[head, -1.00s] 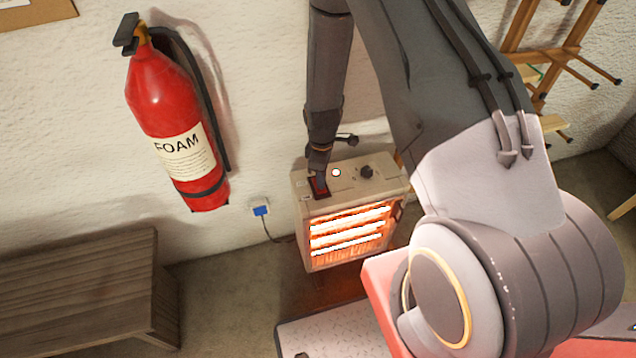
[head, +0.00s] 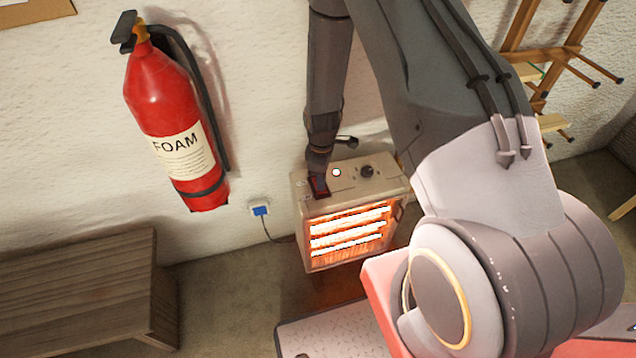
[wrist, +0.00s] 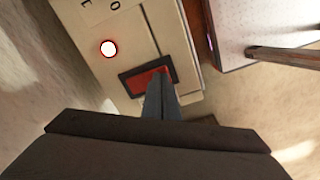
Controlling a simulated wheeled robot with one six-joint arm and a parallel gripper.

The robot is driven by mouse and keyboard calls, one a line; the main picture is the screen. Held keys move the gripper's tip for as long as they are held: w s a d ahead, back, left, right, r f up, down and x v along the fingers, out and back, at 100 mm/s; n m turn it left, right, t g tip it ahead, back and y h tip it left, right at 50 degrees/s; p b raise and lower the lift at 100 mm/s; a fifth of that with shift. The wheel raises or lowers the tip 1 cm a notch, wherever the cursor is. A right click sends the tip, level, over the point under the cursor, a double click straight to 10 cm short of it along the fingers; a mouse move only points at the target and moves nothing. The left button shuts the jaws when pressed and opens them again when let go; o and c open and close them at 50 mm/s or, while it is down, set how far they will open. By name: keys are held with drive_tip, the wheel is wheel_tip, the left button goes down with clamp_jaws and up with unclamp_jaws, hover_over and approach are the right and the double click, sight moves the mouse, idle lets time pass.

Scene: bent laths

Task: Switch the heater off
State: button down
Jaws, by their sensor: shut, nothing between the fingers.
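The heater (head: 346,238) stands on the floor against the wall, its bars glowing orange. On its top are a red rocker switch in a dark frame (head: 319,187), a small lit indicator lamp (head: 337,172) and a dark knob (head: 367,172). My gripper (head: 318,178) is shut and empty, pointing down at the switch. In the wrist view the fingertips (wrist: 160,80) overlap the red switch (wrist: 144,81); I cannot tell whether they press on it. The lamp (wrist: 108,48) glows whitish with a red rim there.
A red foam extinguisher (head: 172,120) hangs on the wall to the left. A blue plug in a wall socket (head: 261,210) has a cord running to the heater. A wooden bench (head: 80,285) stands at lower left, and a wooden rack (head: 545,60) at upper right.

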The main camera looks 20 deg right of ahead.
drive_tip(key=shift+f, duration=0.2)
drive_tip(key=shift+r, duration=0.1)
wheel_tip(320, 180, up, 7)
drive_tip(key=p, duration=0.4)
idle(0.6)
drive_tip(key=s+r+m, duration=0.3)
drive_tip(key=r, duration=0.6)
drive_tip(key=s+r+m, duration=0.3)
drive_tip(key=r, duration=0.7)
drive_tip(key=s+r+m+t, duration=0.1)
drive_tip(key=s+r+m, duration=0.5)
drive_tip(key=s, duration=0.5)
drive_tip(key=shift+s+r+b, duration=0.15)
drive_tip(key=shift+r+b, duration=0.3)
drive_tip(key=shift+r, duration=0.8)
drive_tip(key=c, duration=2.5)
unclamp_jaws()
drive_tip(key=shift+a, duration=0.1)
